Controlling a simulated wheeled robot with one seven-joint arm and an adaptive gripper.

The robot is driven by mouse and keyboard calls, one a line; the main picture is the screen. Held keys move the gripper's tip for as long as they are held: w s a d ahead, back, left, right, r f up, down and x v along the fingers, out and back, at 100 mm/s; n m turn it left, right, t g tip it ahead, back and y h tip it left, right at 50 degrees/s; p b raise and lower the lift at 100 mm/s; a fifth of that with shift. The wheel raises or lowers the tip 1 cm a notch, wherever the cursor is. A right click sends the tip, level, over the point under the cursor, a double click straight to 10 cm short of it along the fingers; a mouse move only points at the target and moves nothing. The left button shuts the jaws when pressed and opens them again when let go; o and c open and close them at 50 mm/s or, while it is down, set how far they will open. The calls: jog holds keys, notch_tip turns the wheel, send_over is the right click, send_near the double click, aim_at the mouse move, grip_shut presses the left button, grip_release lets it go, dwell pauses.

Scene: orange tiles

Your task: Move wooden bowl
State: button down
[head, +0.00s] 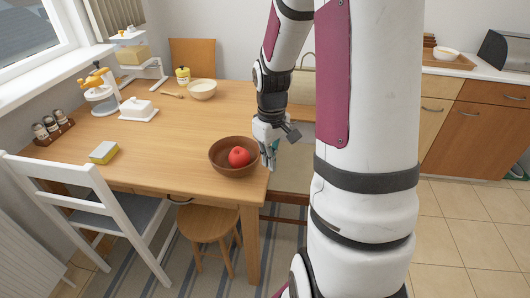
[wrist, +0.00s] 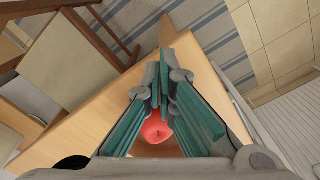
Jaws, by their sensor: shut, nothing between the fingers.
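The wooden bowl (head: 217,158) is dark brown and sits upright on the table near its front right corner in the head view. A red apple (head: 239,157) lies in it. My gripper (head: 271,163) points down just right of the bowl, close to its rim; whether it touches cannot be told. In the wrist view my gripper (wrist: 163,75) has its teal-padded fingers together with nothing held. The apple (wrist: 157,127) shows behind the fingers there, and they hide most of the bowl.
A white chair (head: 70,180) and a round stool (head: 207,223) stand at the front. Mid-table is clear.

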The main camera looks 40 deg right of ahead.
jog(key=w+f, duration=0.2)
jog(key=f, duration=0.1)
jog(key=w+f+b, duration=0.1)
jog(key=f, duration=0.1)
jog(key=shift+w+f, duration=0.1)
jog(key=shift+f, duration=0.05)
jog(key=shift+w, duration=0.4)
